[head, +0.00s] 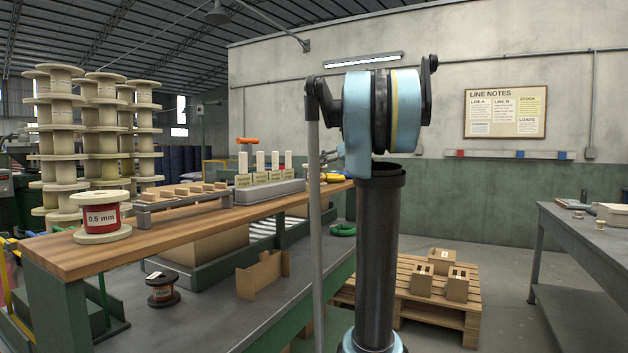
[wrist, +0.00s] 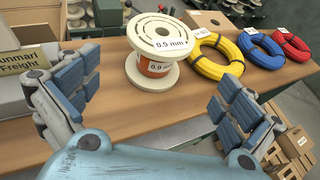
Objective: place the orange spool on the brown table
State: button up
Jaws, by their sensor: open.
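The orange spool (wrist: 155,68) has pale flanges, an orange winding and 0.9 mm labels. In the wrist view it stands upright on the brown wooden tabletop (wrist: 115,118). My gripper (wrist: 158,95) is open, with its fingers at the left and right of the picture. The spool shows beyond and between them, apart from both. The brown table also shows in the head view (head: 62,254), running from the left to behind my arm.
Yellow (wrist: 213,58), blue (wrist: 261,50) and red (wrist: 291,46) coils lie right of the spool. A Freight-labelled sign (wrist: 27,58) is at left. A red 0.5 mm spool (head: 101,217) stands at the table's near end. A dark spool (head: 162,290) is on the lower shelf.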

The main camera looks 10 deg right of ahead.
aim_at(315, 171)
jog(key=x, duration=1.2)
jog(key=shift+f, duration=0.15)
jog(key=shift+s, duration=0.1)
jog(key=c, duration=1.4)
jog(key=shift+o, duration=0.2)
jog(key=shift+r, duration=5.05)
